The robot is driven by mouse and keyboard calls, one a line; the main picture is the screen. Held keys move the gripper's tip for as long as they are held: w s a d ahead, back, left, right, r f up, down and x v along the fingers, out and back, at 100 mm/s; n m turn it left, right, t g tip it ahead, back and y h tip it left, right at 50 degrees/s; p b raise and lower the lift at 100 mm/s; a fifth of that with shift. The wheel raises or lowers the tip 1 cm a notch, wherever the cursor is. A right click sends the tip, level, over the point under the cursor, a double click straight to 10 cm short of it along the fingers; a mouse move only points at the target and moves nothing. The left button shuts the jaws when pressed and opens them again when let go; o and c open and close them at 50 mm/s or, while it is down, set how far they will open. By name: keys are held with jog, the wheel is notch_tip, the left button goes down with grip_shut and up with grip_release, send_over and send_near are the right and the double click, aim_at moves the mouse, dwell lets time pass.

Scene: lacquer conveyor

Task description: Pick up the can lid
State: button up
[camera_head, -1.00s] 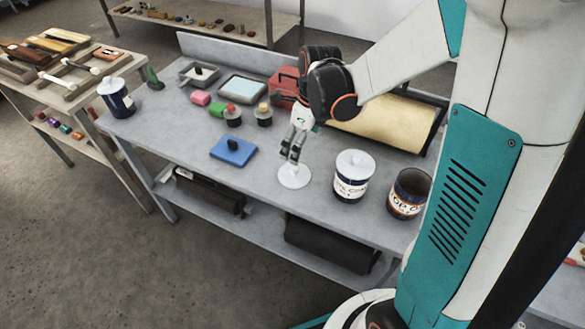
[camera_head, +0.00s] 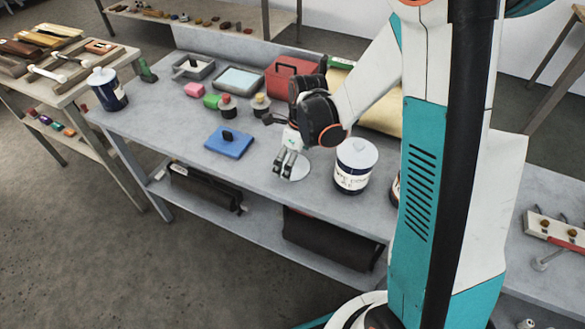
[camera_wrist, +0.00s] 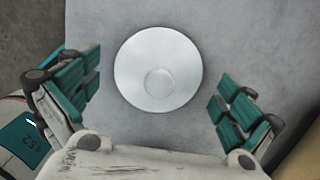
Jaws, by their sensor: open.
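The can lid is a round white disc with a small raised knob in its middle. It lies flat on the grey workbench. In the head view the lid (camera_head: 298,170) is partly hidden behind my gripper (camera_head: 287,166). In the wrist view the whole lid (camera_wrist: 158,62) shows, a little ahead of and between the fingers. My gripper (camera_wrist: 160,105) is open and empty, with a green-padded finger on each side of the lid. The fingers appear just above the lid, without visible contact.
A white-lidded labelled can (camera_head: 355,166) stands close to the right of the lid. A blue block with a black knob (camera_head: 229,143) lies to the left. A red toolbox (camera_head: 292,75) stands behind. The bench's front edge (camera_head: 265,200) is near, and bare bench lies left of the lid.

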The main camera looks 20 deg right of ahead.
jog(key=shift+s, duration=0.1)
jog(key=c, duration=1.5)
jog(key=shift+r, duration=0.1)
jog(key=shift+c, duration=0.3)
